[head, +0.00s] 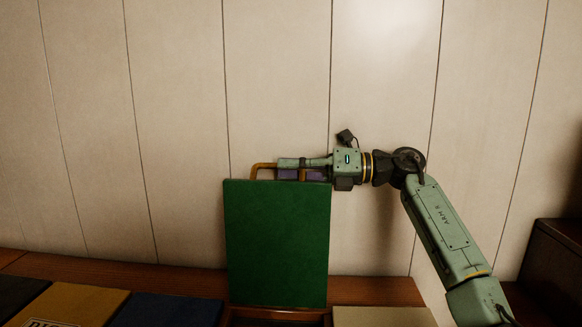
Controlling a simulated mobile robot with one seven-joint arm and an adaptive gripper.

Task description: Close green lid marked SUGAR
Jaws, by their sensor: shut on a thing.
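The green lid (277,245) stands open and nearly upright in the middle of the head view. No SUGAR lettering shows on the face turned to me. A brown bar handle (256,172) rises at its top edge, partly hidden. My gripper (287,168) reaches in from the right at the top edge and is shut on the handle. The exact contact of the fingers is small and partly hidden by the lid. Below the lid, the wooden rim of an open compartment (277,312) just shows at the picture's bottom edge.
To the left lie a blue lid (165,309), a yellow lid (70,304) and a dark lid (18,293), all flat. A pale lid (383,316) lies flat at right. A dark wooden box (552,270) stands far right. A panelled wall (180,100) is behind.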

